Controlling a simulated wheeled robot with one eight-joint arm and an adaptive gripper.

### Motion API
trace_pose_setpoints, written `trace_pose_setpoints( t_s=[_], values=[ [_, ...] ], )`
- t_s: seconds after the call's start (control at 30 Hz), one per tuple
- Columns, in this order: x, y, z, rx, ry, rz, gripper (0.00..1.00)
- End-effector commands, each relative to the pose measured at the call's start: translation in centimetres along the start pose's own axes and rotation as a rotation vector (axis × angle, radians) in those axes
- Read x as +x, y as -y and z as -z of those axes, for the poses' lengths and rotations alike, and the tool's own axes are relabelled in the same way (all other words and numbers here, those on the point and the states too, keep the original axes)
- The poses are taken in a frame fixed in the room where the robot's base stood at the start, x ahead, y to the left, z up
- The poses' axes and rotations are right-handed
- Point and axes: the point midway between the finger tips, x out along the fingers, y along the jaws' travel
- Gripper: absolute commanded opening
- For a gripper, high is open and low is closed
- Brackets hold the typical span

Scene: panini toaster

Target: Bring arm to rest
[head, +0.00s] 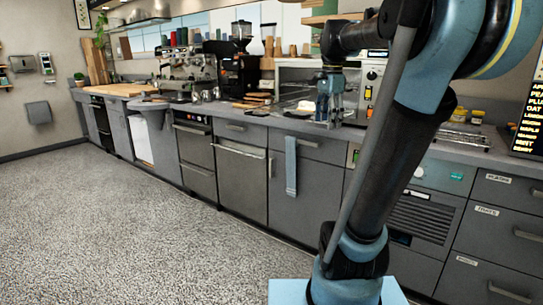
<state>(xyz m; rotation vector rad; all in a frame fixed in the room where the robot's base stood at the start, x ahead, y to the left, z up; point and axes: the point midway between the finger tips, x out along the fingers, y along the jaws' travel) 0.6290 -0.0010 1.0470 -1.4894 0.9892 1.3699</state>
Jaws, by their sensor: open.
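My gripper (329,122) shows in the head view at the end of my blue and black arm. It points down in front of the panini toaster (298,73) on the counter, and its fingers are apart. They are small in the picture, and nothing is clearly seen between them. My arm rises from its base at the bottom, bends at the upper right and reaches back left to the gripper. The arm and gripper hide part of the toaster and the counter around it.
The grey counter (262,121) runs along the wall. An espresso machine (187,75) and a coffee grinder (240,75) stand left of the toaster. A towel (291,165) hangs on a cabinet front. A menu board (529,118) is at the far right. The speckled floor (130,220) is clear.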

Motion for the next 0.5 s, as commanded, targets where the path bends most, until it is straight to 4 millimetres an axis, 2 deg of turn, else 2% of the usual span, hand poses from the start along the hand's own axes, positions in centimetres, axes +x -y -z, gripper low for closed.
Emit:
trace_pose_setpoints(
  t_s=[0.1, 0.27, 0.5],
  values=[
    [3.4, -3.4, -1.1, -0.178, -0.006, 0.014, 0.65],
    [8.2, -7.5, -2.5, -0.427, -0.02, 0.033, 0.65],
    [16.1, -13.7, -4.6, -0.799, -0.049, 0.055, 0.65]
  ],
)
